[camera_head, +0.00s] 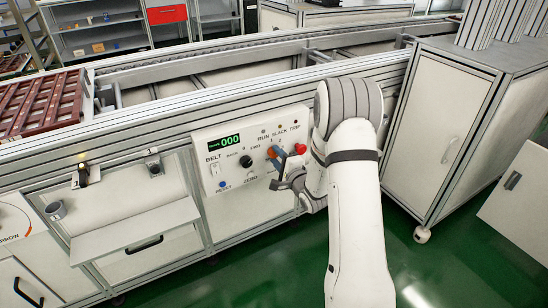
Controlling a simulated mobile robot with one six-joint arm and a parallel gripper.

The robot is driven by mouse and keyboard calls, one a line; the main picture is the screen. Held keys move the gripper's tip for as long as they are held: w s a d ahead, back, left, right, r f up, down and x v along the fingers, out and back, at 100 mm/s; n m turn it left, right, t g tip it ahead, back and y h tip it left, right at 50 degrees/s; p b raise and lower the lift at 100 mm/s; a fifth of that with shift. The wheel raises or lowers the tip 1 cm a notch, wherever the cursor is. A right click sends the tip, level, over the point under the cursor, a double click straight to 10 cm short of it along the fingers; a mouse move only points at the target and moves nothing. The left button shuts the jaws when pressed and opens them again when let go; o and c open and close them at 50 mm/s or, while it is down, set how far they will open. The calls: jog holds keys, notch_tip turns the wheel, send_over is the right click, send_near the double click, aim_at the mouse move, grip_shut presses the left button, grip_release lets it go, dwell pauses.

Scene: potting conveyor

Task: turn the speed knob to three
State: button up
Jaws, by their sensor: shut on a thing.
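The control panel (225,192) is a white plate on the conveyor's front, with a green display (229,140) reading 000.
A black knob (246,161) marked BACK, 0, FWD is left of the gripper. A red button (300,148) is close on the right. A grey shelf (135,232) juts out at left.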

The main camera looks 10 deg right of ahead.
jog(key=shift+s+f+m, duration=0.15)
jog(key=shift+f+m, duration=0.05)
jog(key=shift+m, duration=0.1)
jog(key=o, duration=1)
jog(key=shift+r, duration=0.1)
jog(key=p+v, duration=0.2)
jog(key=v, duration=0.5)
jog(key=shift+s+d, duration=0.15)
jog(key=shift+s, duration=0.15)
jog(key=shift+r, duration=0.1)
